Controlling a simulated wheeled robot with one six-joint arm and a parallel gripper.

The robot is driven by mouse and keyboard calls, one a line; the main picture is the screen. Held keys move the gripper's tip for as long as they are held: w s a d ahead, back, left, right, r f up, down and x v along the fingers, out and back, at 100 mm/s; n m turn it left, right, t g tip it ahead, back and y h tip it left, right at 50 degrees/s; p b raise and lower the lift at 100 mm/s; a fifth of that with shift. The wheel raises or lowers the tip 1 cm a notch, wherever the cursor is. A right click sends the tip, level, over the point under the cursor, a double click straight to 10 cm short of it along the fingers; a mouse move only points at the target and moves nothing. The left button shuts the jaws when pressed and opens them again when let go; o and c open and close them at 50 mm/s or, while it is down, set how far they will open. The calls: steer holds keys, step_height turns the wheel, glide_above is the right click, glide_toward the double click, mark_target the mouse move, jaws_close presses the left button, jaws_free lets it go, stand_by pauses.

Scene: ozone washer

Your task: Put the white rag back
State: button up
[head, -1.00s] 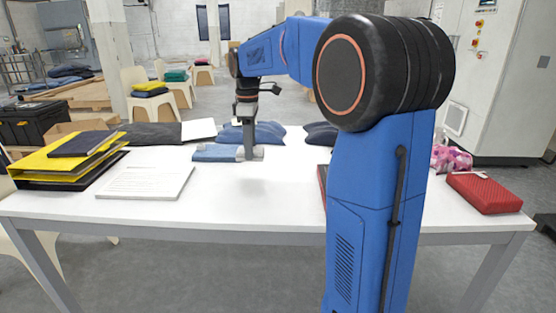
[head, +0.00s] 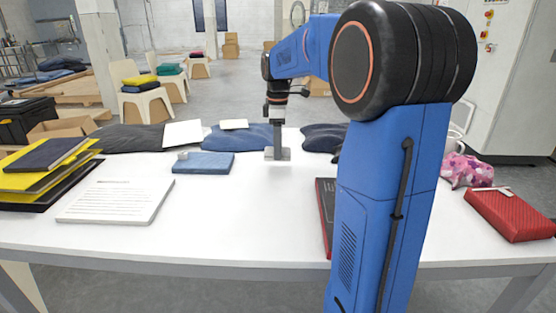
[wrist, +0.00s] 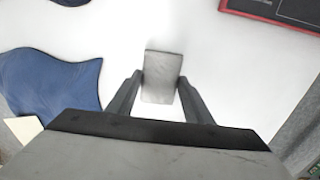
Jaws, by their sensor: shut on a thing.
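My gripper (head: 278,155) hangs pointing down over the white table, right of the blue book and in front of the dark blue cloths. In the wrist view its two fingers (wrist: 160,95) are shut on a small, flat, pale grey-white piece, which I take to be the white rag (wrist: 162,72). The rag sticks out beyond the fingertips over the bare table top. In the head view the rag is too small to tell apart clearly from the fingers. I cannot tell whether it touches the table.
The white table (head: 245,215) is bare in the middle. A blue book (head: 204,163), a printed white pad (head: 115,201) and yellow folders (head: 40,170) lie left. A blue cloth (head: 238,138) is behind. A dark red-edged book (head: 326,215) and a red case (head: 510,214) lie right.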

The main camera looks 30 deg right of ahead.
steer(key=shift+f, duration=2.35)
steer(key=shift+f, duration=0.1)
steer(key=o, duration=1)
step_height(320, 180, up, 12)
steer(key=shift+r, duration=0.1)
